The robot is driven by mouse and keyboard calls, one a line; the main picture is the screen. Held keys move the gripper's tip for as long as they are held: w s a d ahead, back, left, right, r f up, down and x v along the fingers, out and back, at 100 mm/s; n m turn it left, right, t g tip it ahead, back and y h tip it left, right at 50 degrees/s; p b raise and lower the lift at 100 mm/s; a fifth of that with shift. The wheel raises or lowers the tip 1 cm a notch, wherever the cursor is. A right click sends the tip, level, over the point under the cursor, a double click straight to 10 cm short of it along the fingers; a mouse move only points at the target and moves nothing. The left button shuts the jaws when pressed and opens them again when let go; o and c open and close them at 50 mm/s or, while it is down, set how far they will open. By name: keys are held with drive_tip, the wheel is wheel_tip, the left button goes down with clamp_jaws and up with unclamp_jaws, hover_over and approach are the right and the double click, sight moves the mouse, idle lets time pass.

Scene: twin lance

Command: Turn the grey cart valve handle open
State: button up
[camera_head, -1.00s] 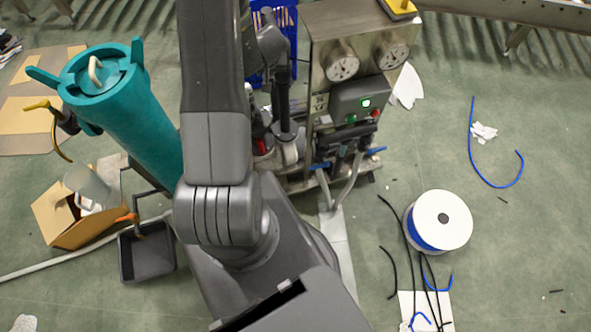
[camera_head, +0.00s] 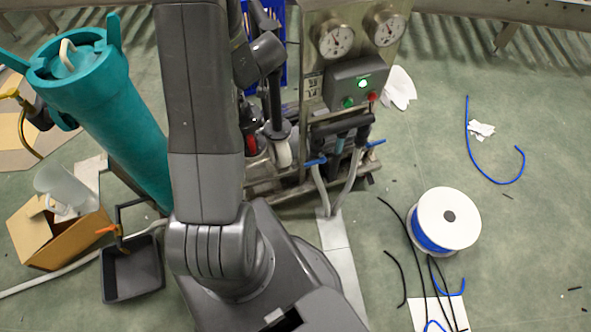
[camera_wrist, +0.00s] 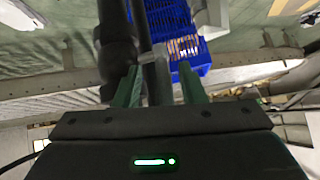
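The steel cart (camera_head: 310,35) stands upright behind my arm in the head view. Low on it are blue levers, one at the left (camera_head: 315,162) and one at the right (camera_head: 376,143), with grey hoses below. I cannot make out for sure which part is the grey valve handle. In the wrist view my gripper (camera_wrist: 162,84) is open, its two green fingers apart. A dark bar (camera_wrist: 157,78) shows between the fingers, nearer the left one, and a light grey crosspiece (camera_wrist: 172,53) lies just past the tips. I cannot tell whether they touch. The head view does not show the fingers clearly.
A teal cylinder (camera_head: 125,120) stands close left of my arm. A grey tray (camera_head: 130,275) and cardboard box (camera_head: 70,240) lie at lower left. A blue crate (camera_wrist: 175,35) is behind the cart. A cable spool (camera_head: 455,215) lies right. Floor at far right is mostly clear.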

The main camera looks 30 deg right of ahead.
drive_tip(key=f+b, duration=0.1)
drive_tip(key=b, duration=0.2)
drive_tip(key=shift+s+t, duration=0.15)
drive_tip(key=shift+t, duration=0.25)
